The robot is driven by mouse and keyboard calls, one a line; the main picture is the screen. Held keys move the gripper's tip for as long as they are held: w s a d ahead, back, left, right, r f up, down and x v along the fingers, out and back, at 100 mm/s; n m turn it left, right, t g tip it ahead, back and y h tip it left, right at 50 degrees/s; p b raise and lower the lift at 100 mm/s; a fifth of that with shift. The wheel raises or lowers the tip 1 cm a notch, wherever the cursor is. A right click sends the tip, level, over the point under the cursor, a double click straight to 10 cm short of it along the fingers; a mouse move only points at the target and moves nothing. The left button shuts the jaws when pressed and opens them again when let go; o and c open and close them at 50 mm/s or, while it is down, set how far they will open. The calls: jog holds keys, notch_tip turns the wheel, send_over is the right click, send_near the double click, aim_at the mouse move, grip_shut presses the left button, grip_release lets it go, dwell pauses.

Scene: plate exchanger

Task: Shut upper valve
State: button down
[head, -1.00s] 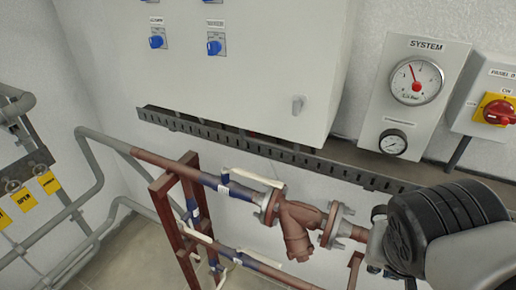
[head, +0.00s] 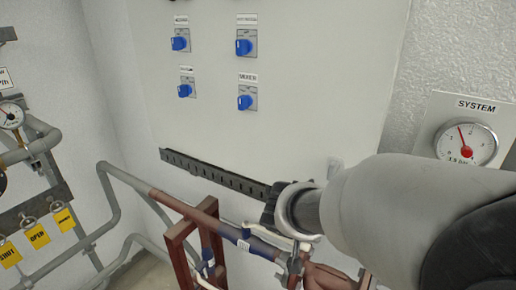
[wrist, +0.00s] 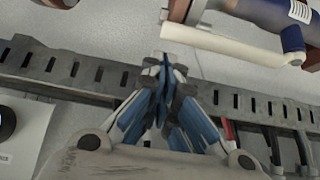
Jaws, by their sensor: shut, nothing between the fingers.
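The upper valve has a blue body (head: 243,238) on the upper brown pipe. Its pale lever (head: 270,231) runs roughly along the pipe toward my arm. In the wrist view the lever (wrist: 225,45) crosses the top, with its blue grip or valve part at the right end. My gripper (wrist: 164,62) is shut and empty, its blue-sided fingers together just below the lever's left end. I cannot tell whether they touch it. In the head view my wrist covers much of the gripper and the lever's far end.
A large pale cabinet (head: 290,90) with blue switches stands behind. A slotted dark rail (head: 215,174) runs under it. A system gauge panel (head: 468,105) is at the right. A brown stand (head: 180,245) and grey pipes (head: 112,195) are at the left.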

jog(key=shift+x, duration=1.7)
jog(key=shift+a+b, duration=0.1)
jog(key=shift+b, duration=0.2)
